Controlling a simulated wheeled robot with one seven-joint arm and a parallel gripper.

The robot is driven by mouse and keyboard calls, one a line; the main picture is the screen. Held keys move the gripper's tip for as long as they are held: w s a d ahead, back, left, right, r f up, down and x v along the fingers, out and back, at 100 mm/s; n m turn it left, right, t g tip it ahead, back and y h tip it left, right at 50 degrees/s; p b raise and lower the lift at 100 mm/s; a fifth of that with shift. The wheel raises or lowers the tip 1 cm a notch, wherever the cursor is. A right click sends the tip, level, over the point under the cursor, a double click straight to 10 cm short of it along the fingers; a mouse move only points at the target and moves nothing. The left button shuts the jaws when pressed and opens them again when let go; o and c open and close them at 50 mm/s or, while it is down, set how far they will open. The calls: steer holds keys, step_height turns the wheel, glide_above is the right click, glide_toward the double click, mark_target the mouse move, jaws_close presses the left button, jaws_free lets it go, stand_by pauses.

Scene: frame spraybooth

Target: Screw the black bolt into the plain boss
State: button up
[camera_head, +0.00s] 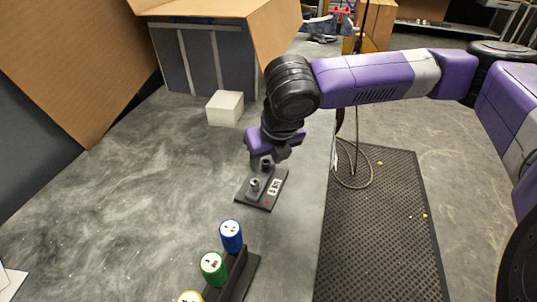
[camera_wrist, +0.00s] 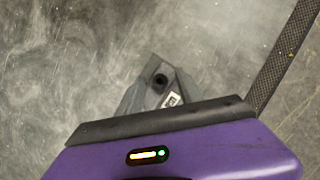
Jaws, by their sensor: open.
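A dark flat plate (camera_head: 247,199) lies on the grey table below my gripper. It carries two short upright posts, a near one (camera_head: 254,186) and a far one (camera_head: 266,164), plus a white label and a small red mark. My gripper (camera_head: 270,158) points down at the far end of the plate, open, close above or around the far post. In the wrist view a black round top (camera_wrist: 161,80) shows between my grey fingers, with the label (camera_wrist: 172,100) beside it. I cannot tell which post is the plain boss, or whether the black top is the bolt.
Blue (camera_head: 231,235), green (camera_head: 212,268) and yellow (camera_head: 189,297) capped cylinders stand along a black rack (camera_head: 236,276) nearer the front. A white block (camera_head: 225,108) and a large open box (camera_head: 205,60) stand farther back. The table left of the plate is clear.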

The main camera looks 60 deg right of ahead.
steer(key=c, duration=0.9)
jaws_close()
steer(key=m+p, duration=0.1)
steer(key=m, duration=0.1)
steer(key=shift+w+a+r+m+g+h, duration=0.1)
steer(key=shift+m+g+h, duration=0.3)
steer(key=shift+m+h+p, duration=0.3)
steer(key=shift+m+p, duration=0.2)
steer(key=shift+m, duration=0.4)
steer(key=shift+g, duration=0.3)
